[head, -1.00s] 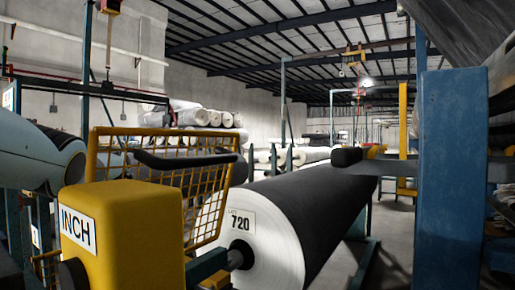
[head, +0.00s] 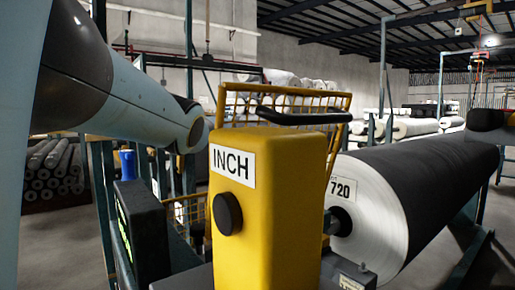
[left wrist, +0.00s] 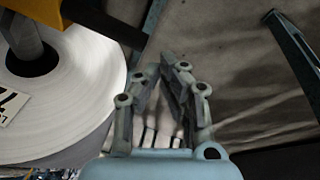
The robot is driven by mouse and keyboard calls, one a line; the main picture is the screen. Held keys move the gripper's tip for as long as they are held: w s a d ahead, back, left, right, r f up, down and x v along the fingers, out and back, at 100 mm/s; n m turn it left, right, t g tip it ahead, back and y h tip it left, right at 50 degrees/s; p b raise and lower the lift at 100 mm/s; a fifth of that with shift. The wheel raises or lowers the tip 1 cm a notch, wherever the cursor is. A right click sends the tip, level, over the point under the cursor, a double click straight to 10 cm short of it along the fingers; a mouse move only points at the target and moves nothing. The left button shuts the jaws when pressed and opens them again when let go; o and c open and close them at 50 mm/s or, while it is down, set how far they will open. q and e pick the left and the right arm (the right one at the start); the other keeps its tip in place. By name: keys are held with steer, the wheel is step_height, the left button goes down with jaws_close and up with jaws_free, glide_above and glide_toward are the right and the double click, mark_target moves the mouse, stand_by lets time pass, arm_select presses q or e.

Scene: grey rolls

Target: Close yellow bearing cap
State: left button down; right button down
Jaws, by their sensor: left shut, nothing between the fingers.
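I cannot pick out the yellow bearing cap for certain. A yellow piece (left wrist: 75,12) shows at the top left of the left wrist view, beside the dark shaft in the white roll end (left wrist: 75,95). In the head view the white-ended roll (head: 370,210) labelled 720 sits on a dark shaft (head: 338,222), partly hidden by the yellow INCH box (head: 285,215). My left arm comes in from the left; its gripper is hidden in the head view. In the left wrist view my left gripper (left wrist: 160,68) is shut and empty, right of the roll end. My right gripper is not in view.
A yellow mesh guard (head: 232,103) with a black handle (head: 303,117) stands behind the INCH box. A black-screened panel (head: 142,235) is left of it. Stacked rolls (head: 50,165) lie at far left. Open floor shows at the lower right.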

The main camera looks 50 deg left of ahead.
arm_select(q)
steer(key=v, duration=1.1)
steer(key=shift+r, duration=0.2)
steer(key=shift+r, duration=0.1)
